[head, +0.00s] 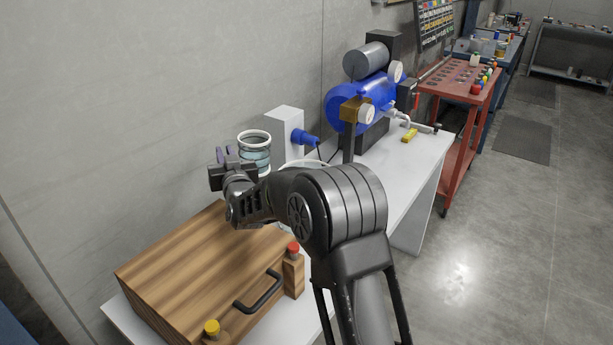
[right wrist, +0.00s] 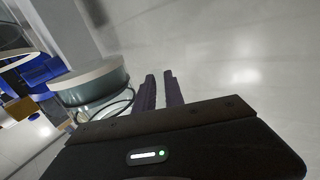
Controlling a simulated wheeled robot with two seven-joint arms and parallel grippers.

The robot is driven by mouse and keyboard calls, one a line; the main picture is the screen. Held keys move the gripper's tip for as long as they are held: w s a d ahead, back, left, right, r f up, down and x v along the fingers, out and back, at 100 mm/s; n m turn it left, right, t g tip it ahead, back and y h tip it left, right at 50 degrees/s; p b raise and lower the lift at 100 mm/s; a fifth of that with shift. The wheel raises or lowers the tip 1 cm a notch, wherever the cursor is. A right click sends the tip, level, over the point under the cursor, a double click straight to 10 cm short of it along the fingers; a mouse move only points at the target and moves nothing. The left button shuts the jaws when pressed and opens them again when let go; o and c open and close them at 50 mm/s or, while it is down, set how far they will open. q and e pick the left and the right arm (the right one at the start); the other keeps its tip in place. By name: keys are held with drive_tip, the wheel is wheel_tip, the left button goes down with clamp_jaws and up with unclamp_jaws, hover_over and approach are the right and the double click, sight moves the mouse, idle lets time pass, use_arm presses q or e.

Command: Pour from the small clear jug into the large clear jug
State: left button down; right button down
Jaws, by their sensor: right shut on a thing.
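The small clear jug (head: 256,158), with a pale rim and bluish contents, is near the wall at the back left of the white table and looks about upright in the head view. My right gripper (head: 228,155) is at its left side, shut on it; the exact grip point is hard to see. In the right wrist view the jug (right wrist: 92,90) shows left of the gripper fingers (right wrist: 160,90). The large clear jug (head: 318,163) is mostly hidden behind my right arm; only part of its rim shows, right of the small jug. My left gripper is out of view.
A wooden case (head: 190,265) with a black handle lies in front. A white box (head: 285,132) with a blue plug and a blue compressor (head: 365,105) stand behind. A yellow item (head: 410,135) lies on the table (head: 420,160). A red cart (head: 470,90) stands farther back.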

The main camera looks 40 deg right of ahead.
sight(243, 148)
drive_tip(key=shift+s+d+r+m+t, duration=0.1)
drive_tip(key=shift+s+d+r+m, duration=0.2)
drive_tip(key=shift+d+r+m, duration=0.4)
drive_tip(key=shift+s+d+r+m+t, duration=0.1)
drive_tip(key=shift+s+d+r+m, duration=0.3)
drive_tip(key=shift+m, duration=0.55)
drive_tip(key=shift+s+d+r+m+t, duration=0.1)
drive_tip(key=shift+s+d+r+m, duration=0.1)
drive_tip(key=shift+d+r+m, duration=0.4)
drive_tip(key=shift+s+d+f+m+h, duration=0.2)
drive_tip(key=shift+m+h, duration=0.1)
drive_tip(key=shift+m, duration=0.25)
drive_tip(key=shift+s+d+r+m, duration=0.15)
drive_tip(key=shift+s+d+m, duration=0.15)
drive_tip(key=shift+d+m, duration=0.45)
drive_tip(key=shift+s+d+r+m+h, duration=0.15)
drive_tip(key=shift+s+d+m+h, duration=0.2)
drive_tip(key=shift+m, duration=0.5)
drive_tip(key=shift+s+d+m+h, duration=0.25)
drive_tip(key=shift+d+m, duration=0.25)
drive_tip(key=shift+m, duration=0.55)
drive_tip(key=shift+s+d+m+h, duration=0.15)
drive_tip(key=shift+d+m+h, duration=0.25)
drive_tip(key=shift+m, duration=0.65)
drive_tip(key=shift+s+d+r+m, duration=0.3)
drive_tip(key=shift+d+r+m, duration=0.35)
drive_tip(key=shift+m, duration=0.35)
drive_tip(key=shift+s+d+m+h, duration=0.25)
drive_tip(key=shift+d+m+h, duration=0.05)
drive_tip(key=shift+d+m, duration=0.15)
